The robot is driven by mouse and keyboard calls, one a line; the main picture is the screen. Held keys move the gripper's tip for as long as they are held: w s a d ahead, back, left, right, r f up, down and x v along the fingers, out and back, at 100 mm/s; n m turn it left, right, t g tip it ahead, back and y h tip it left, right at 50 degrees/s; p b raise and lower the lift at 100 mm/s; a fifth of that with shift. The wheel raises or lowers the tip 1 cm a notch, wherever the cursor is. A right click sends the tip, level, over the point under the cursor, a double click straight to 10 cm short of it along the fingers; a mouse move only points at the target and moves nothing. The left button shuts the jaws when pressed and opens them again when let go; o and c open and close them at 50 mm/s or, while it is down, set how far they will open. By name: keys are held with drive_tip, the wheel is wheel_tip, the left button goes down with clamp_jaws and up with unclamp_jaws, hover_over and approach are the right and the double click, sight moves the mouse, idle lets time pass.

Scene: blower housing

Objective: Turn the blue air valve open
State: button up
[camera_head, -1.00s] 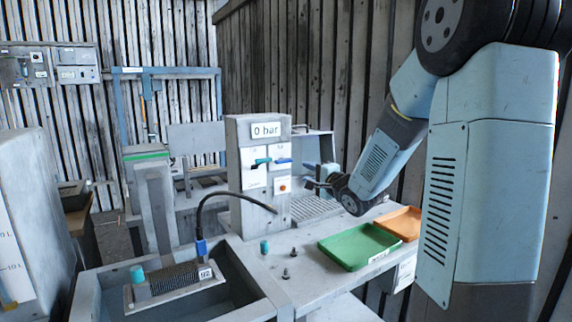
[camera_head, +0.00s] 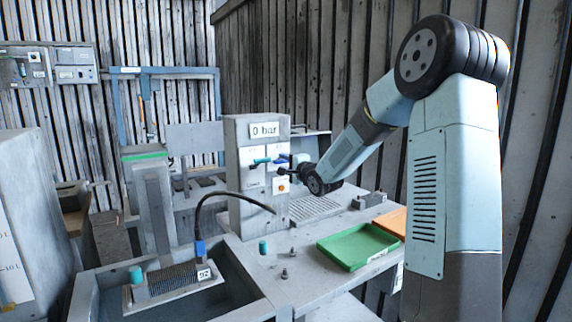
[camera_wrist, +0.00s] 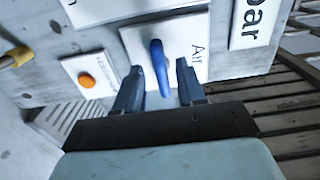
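The blue air valve (camera_wrist: 160,68) is a lever on a white plate marked "Air". It also shows on the grey panel housing in the head view (camera_head: 283,159), partly covered by my gripper. My gripper (camera_wrist: 158,65) is open, with one finger on each side of the blue lever in the wrist view. I cannot tell whether either finger touches it. In the head view my gripper (camera_head: 286,171) is close in front of the panel. The display (camera_head: 264,130) above reads "0 bar".
A teal lever (camera_head: 261,161) sits left of the blue one. An orange button (camera_wrist: 86,80) is on the same panel, below the valves in the head view. A green tray (camera_head: 357,246) and an orange tray (camera_head: 393,222) lie on the bench. A black hose (camera_head: 222,194) arches at front left.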

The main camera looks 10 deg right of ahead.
drive_tip(key=shift+w+a, duration=0.1)
drive_tip(key=shift+w, duration=0.15)
drive_tip(key=shift+c, duration=0.4)
clamp_jaws()
